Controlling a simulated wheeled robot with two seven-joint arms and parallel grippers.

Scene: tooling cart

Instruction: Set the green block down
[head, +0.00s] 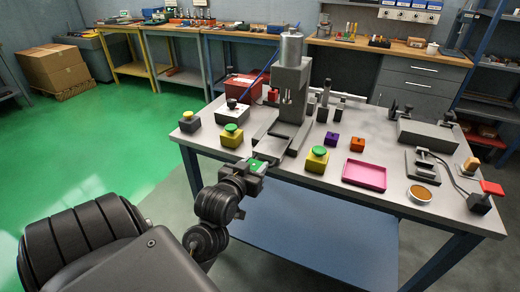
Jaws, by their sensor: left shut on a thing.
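The green block (254,164) is in my left gripper (252,168), near the front edge of the grey table (330,192). The gripper is shut on it, and only its top face shows clearly. I cannot tell whether the block touches the table. My right gripper is not in the head view.
A grey press (290,85) stands just behind the gripper. Yellow boxes with green buttons (231,135) (317,158) stand to its left and right. A pink tray (364,175), a purple block (331,139) and an orange block (357,144) lie farther right.

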